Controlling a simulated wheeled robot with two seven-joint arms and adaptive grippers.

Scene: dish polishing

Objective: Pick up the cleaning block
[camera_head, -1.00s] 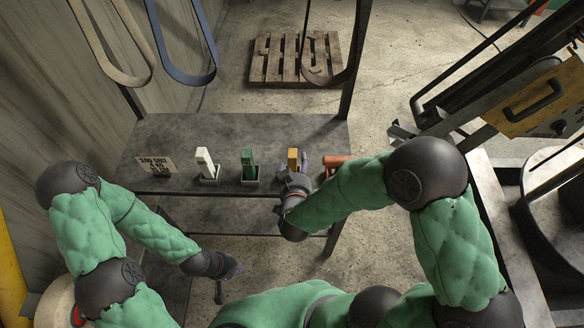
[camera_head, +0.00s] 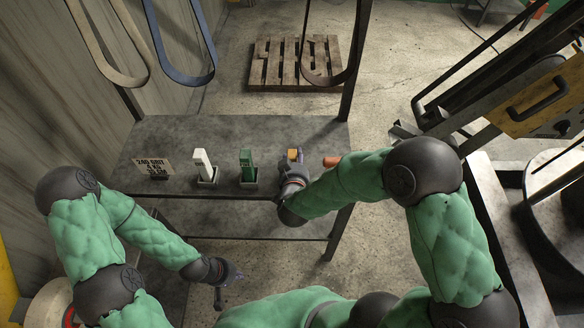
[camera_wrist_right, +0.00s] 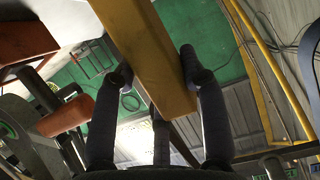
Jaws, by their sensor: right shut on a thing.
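A yellow-orange cleaning block (camera_head: 294,152) is at the right part of the dark bench, its lower part hidden by my right gripper (camera_head: 294,161). In the right wrist view the long yellow block (camera_wrist_right: 155,50) lies between the two fingers of the right gripper (camera_wrist_right: 155,70), which is shut on it. I cannot tell whether the block is clear of the bench. A white block (camera_head: 201,160) and a green block (camera_head: 246,160) stand upright in small holders to its left. My left gripper (camera_head: 230,275) hangs low in front of the bench, its fingers too small to read.
The bench (camera_head: 240,130) carries a small lettered sign (camera_head: 152,168) at its left. Belt loops (camera_head: 183,78) hang at the back left. A yellow machine panel (camera_head: 540,97) stands at the right.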

